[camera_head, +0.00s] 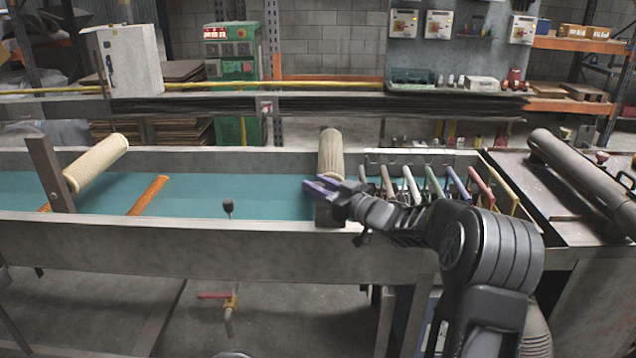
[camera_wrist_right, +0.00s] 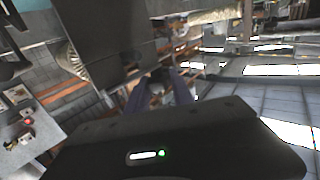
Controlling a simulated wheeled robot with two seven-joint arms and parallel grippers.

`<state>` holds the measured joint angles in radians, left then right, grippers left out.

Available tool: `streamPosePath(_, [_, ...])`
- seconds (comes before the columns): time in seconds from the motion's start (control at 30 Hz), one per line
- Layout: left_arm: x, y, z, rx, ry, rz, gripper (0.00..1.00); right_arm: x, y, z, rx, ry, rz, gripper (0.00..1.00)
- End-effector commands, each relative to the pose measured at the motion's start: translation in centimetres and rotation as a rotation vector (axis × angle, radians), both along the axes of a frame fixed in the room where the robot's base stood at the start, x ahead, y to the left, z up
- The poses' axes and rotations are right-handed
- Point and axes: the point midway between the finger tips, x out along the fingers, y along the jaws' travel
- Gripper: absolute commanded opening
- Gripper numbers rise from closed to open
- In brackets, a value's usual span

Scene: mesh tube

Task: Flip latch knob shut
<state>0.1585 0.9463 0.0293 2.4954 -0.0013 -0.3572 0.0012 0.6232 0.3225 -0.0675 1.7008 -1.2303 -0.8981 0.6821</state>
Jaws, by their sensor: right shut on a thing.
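A dark knob on a short stalk (camera_head: 228,205) stands up at the trough's front wall, left of my right gripper. I cannot tell if it is the latch knob. My right gripper (camera_head: 322,186), with purple fingers, is at the near end of the middle mesh roller (camera_head: 330,150), over a grey bracket plate (camera_head: 330,213) on the front wall. Its fingers (camera_wrist_right: 155,92) are shut on what looks like the plate's top part; the fingers hide the exact contact. The wrist view shows a large grey panel (camera_wrist_right: 105,40) close beyond them. My left gripper is not in view.
The long metal trough (camera_head: 200,240) has a teal bed. Another mesh roller (camera_head: 100,160) rests by an upright brown post (camera_head: 50,172) at left. An orange bar (camera_head: 148,195) lies on the bed. Several coloured handles (camera_head: 432,182) stand right of the gripper. A red-handled valve (camera_head: 228,300) hangs below.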

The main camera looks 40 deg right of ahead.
Motion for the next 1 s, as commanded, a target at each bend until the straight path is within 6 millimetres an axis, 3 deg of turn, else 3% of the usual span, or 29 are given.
streamPosePath(0.1, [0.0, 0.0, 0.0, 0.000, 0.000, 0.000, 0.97, 0.0, 0.0, 0.2, 0.000, -0.004, 0.000, 0.00])
streamPosePath(0.13, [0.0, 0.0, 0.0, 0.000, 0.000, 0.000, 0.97, 0.0, 0.0, 0.2, 0.000, -0.004, 0.000, 0.30])
streamPosePath(0.37, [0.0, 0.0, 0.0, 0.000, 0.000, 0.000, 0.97, 0.0, 0.0, 0.1, -0.001, -0.002, 0.000, 0.49])
streamPosePath(0.73, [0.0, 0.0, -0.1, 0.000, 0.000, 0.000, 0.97, -0.5, -0.1, 0.0, -0.001, -0.001, -0.002, 0.50])
streamPosePath(1.0, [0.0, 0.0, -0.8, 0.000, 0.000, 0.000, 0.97, -4.2, -0.7, 0.0, -0.002, -0.002, -0.003, 0.50])
